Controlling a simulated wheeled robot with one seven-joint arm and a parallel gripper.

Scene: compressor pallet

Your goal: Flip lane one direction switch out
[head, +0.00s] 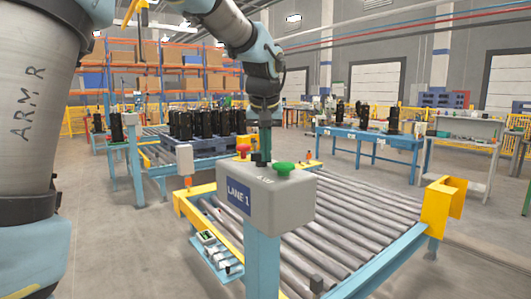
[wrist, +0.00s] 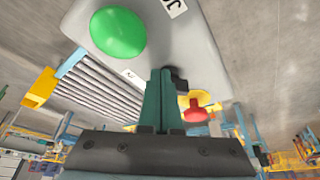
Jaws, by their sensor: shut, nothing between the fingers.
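The grey lane one control box (head: 265,195) stands on a blue post and bears a blue "LANE 1" label (head: 238,195). A small black switch (head: 258,160) sits on its top between the green and red buttons. My gripper (head: 265,150) points down at the box top, right at the switch. In the wrist view the shut green fingers (wrist: 161,72) are beside the black switch (wrist: 180,80), which shows just right of their tips. I cannot tell whether they touch. Nothing shows between the fingers. The fingers partly hide the switch.
A green button (head: 283,169) and a red button (head: 243,149) flank the switch; the wrist view shows the red one on a yellow disc (wrist: 200,97). A roller conveyor (head: 350,215) runs behind the box. A pallet of black compressors (head: 205,124) stands further back.

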